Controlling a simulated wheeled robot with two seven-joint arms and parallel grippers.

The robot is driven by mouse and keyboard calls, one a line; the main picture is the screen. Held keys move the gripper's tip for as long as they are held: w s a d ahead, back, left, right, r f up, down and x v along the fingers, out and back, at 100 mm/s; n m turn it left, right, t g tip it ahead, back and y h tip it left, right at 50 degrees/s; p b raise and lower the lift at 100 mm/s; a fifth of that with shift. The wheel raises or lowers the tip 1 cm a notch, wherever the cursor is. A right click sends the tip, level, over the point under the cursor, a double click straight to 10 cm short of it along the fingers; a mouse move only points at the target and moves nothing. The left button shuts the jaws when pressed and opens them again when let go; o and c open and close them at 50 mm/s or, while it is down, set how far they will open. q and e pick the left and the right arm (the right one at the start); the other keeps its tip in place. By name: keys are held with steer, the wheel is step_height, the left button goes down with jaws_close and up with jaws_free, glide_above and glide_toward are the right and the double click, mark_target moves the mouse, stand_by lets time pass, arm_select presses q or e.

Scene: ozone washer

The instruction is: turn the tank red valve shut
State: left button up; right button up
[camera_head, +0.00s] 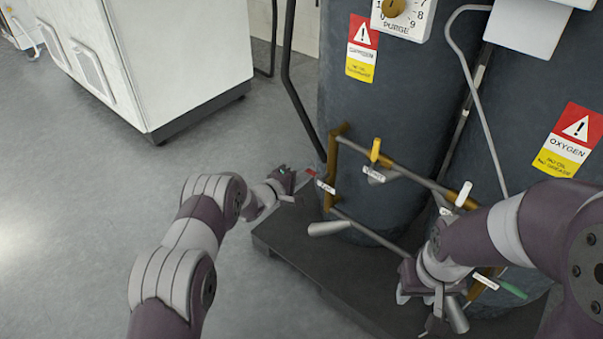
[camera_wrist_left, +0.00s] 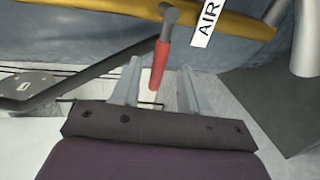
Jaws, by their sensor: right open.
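The red valve handle (camera_head: 310,172) sits at the left end of the tank's brass and grey piping. In the left wrist view the red handle (camera_wrist_left: 160,66) hangs from a grey stem below the brass pipe (camera_wrist_left: 225,18), beside a white AIR tag (camera_wrist_left: 206,22). My left gripper (camera_head: 290,182) is just left of the handle. In the left wrist view its two fingers (camera_wrist_left: 160,88) are apart, with the handle's end between them; no contact shows clearly. My right gripper (camera_head: 432,312) is open at the lower right, near the lower piping; its fingers are partly hidden.
Dark tanks (camera_head: 385,100) stand on a black base (camera_head: 330,270). A yellow handle (camera_head: 375,150), a white handle (camera_head: 463,193) and a green handle (camera_head: 512,289) are on the piping right of the red one. A white cabinet (camera_head: 170,60) stands at the back left; the floor between is clear.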

arm_select(q)
steer(key=p+v, duration=0.5)
steer(key=v, duration=0.7)
steer(key=shift+s+a, duration=0.2)
steer(key=shift+s, duration=0.05)
steer(key=shift+r, duration=0.15)
